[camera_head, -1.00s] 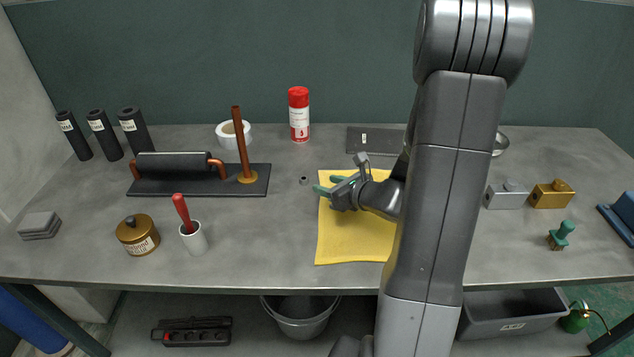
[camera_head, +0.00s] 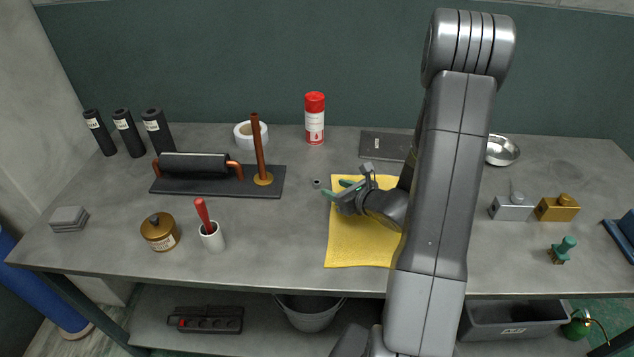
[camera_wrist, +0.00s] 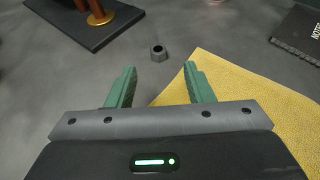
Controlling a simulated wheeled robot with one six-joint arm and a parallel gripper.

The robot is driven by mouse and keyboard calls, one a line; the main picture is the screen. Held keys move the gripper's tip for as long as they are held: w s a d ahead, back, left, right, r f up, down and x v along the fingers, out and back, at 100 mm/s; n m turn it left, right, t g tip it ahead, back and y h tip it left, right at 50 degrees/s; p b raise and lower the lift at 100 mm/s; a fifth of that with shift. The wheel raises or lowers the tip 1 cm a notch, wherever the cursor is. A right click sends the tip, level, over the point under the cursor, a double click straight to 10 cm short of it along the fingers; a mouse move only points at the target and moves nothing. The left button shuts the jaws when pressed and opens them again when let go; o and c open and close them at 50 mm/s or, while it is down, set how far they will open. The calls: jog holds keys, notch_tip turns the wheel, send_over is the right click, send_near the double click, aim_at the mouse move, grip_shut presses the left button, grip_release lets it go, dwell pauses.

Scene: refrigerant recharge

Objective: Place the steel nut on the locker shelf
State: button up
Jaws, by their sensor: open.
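The steel nut (camera_head: 317,183) is a small grey ring on the metal workbench, just past the upper left corner of the yellow cloth. It also shows in the wrist view (camera_wrist: 158,53), upright on the bench with its dark hole visible. My gripper (camera_head: 337,188) is low over the bench by the cloth's upper left corner. In the wrist view its two green fingers (camera_wrist: 160,80) are apart with nothing between them, and the nut lies a little beyond the tips, roughly centred. No locker shelf can be made out in these frames.
The yellow cloth (camera_head: 350,245) lies under my gripper. A black base (camera_head: 215,183) with copper pipe stands left, a red-capped can (camera_head: 315,120) behind, and a dark notes pad (camera_head: 385,146) at the back. A brown jar (camera_head: 160,232) and white cup (camera_head: 212,238) stand front left.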

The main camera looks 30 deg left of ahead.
aim_at(319, 184)
jog(key=shift+s+f+p+x, duration=0.1)
jog(key=shift+p+x, duration=0.4)
jog(key=shift+x, duration=1.35)
jog(key=shift+s+f+p+x, duration=0.1)
jog(key=shift+p+x, duration=0.4)
jog(key=shift+x, duration=1.3)
grip_shut()
